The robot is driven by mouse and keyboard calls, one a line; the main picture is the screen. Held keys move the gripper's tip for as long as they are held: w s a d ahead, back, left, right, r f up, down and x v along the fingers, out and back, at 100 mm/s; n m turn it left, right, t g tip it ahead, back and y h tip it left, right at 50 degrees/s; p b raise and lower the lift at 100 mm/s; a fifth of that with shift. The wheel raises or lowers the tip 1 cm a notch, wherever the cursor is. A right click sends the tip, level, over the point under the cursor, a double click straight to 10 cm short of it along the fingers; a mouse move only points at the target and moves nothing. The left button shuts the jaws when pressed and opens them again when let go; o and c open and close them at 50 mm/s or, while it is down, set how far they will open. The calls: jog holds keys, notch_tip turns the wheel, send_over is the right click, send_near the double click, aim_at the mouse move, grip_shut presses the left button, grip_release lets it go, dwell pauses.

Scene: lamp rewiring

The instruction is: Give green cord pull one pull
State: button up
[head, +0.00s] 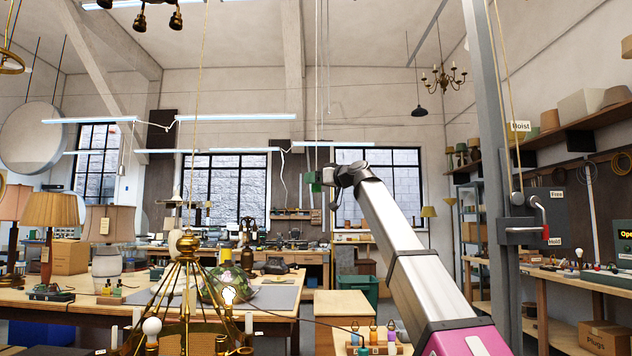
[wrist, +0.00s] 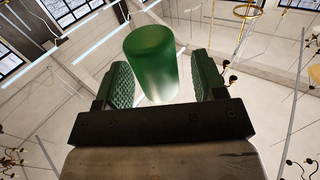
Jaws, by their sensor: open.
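The green cord pull (wrist: 151,62) is a smooth, glossy green cylinder in the wrist view. It stands between the two fingers of my gripper (wrist: 163,82), nearer the left finger, with a visible gap on the right. The fingers have ridged green pads and are apart; I cannot tell whether the left one touches the pull. In the head view my gripper (head: 326,179) is at the far end of my raised arm, small, with a green patch at its left. I cannot tell there which green is pull and which is pad. A thin pale cord runs up above it.
A brass chandelier (head: 186,285) with bulbs fills the lower left foreground. A workbench (head: 270,300) holds lamps. A grey post (head: 490,150) with a hoist and a red-handled lever (head: 541,212) stands at the right. The air around my gripper looks open.

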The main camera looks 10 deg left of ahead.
jog(key=v, duration=1)
jog(key=shift+s+d, duration=0.2)
jog(key=shift+d, duration=0.15)
